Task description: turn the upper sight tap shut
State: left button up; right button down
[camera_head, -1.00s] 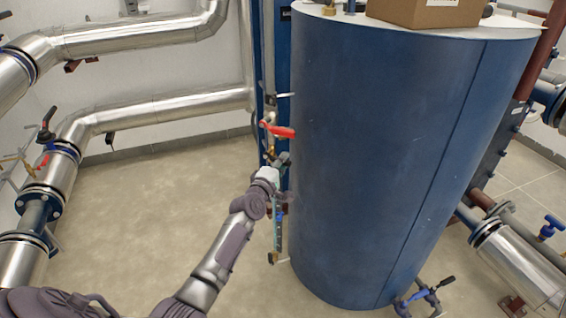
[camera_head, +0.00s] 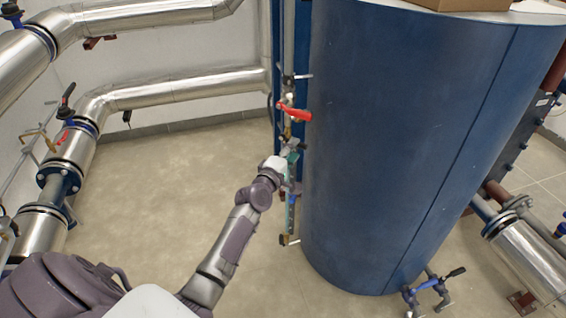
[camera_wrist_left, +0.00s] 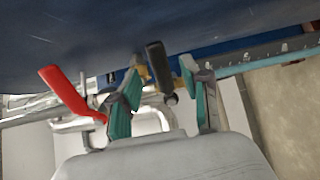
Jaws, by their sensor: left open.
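A black tap lever (camera_wrist_left: 157,62) lies between the two fingers of my left gripper (camera_wrist_left: 162,72) in the left wrist view. The fingers stand apart on either side of it; I cannot tell whether either touches. This lever seems to be at the top of the narrow sight gauge (camera_head: 291,212) on the tank's left side. In the head view my left gripper (camera_head: 291,154) hides the tap. A red lever (camera_head: 295,112) sits just above it; it also shows in the left wrist view (camera_wrist_left: 64,90), left of the fingers. My right gripper is out of view.
The large blue tank (camera_head: 410,140) stands close to the right of my left gripper. Silver pipes (camera_head: 180,92) run along the wall at left. A small metal handle (camera_head: 303,76) sticks out above the red lever. The floor (camera_head: 150,200) at left is clear.

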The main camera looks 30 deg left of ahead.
pick_arm(q)
jog(key=s, duration=0.8)
jog(key=shift+d, duration=0.3)
